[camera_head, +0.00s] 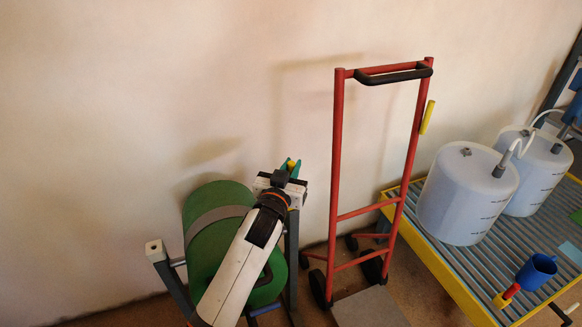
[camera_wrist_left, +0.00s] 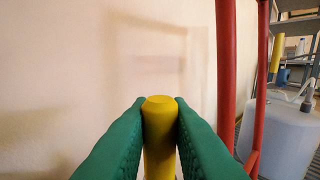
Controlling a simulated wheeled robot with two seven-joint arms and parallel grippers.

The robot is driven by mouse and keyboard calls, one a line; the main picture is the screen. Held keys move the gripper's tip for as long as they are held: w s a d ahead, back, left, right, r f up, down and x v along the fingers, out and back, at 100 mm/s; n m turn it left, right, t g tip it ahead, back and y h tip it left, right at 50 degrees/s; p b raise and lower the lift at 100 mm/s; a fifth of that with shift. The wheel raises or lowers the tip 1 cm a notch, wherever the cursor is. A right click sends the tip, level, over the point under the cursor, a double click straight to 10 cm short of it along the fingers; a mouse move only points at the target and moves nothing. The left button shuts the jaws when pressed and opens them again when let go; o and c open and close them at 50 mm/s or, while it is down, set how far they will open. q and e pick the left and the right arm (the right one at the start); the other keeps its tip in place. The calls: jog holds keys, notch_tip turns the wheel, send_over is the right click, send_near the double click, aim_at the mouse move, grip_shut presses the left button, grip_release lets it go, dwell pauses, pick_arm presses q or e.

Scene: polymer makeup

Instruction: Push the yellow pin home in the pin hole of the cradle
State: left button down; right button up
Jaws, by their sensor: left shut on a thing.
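The yellow pin (camera_wrist_left: 159,135) stands between the green fingers of my left gripper (camera_head: 290,166) in the left wrist view. The gripper is shut on it, and the pin's round end shows between the fingertips. In the head view only a small bit of yellow shows there. The cradle (camera_head: 170,278) is a dark grey frame with pale blocks on its posts, holding a green drum (camera_head: 216,204) with a grey band. My left gripper is at the top of the cradle's right post. The pin hole is hidden, and I cannot tell whether the pin is in it.
A red hand truck (camera_head: 337,150) stands just right of the cradle, against the wall side. A yellow-edged roller table (camera_head: 440,262) at right carries white containers (camera_head: 467,195), a blue cup (camera_head: 537,270) and a red-handled tool (camera_head: 507,296). A pale wall lies behind.

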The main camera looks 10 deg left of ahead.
jog(key=shift+w+f, duration=0.15)
jog(key=shift+f, duration=0.05)
jog(key=shift+a+r, duration=0.1)
dwell(0.5)
jog(key=shift+s+f, duration=0.6)
jog(key=shift+f, duration=0.35)
pick_arm(q)
jog(key=shift+f, duration=0.1)
pick_arm(e)
jog(key=shift+w+r, duration=0.15)
jog(key=shift+w, duration=0.05)
pick_arm(q)
jog(key=shift+f, duration=0.2)
pick_arm(e)
jog(key=shift+w+r, duration=0.35)
jog(key=shift+r, duration=0.2)
jog(key=shift+r, duration=0.1)
pick_arm(q)
jog(key=shift+f, duration=0.45)
pick_arm(e)
jog(key=shift+s+r, duration=0.1)
jog(key=shift+r, duration=0.55)
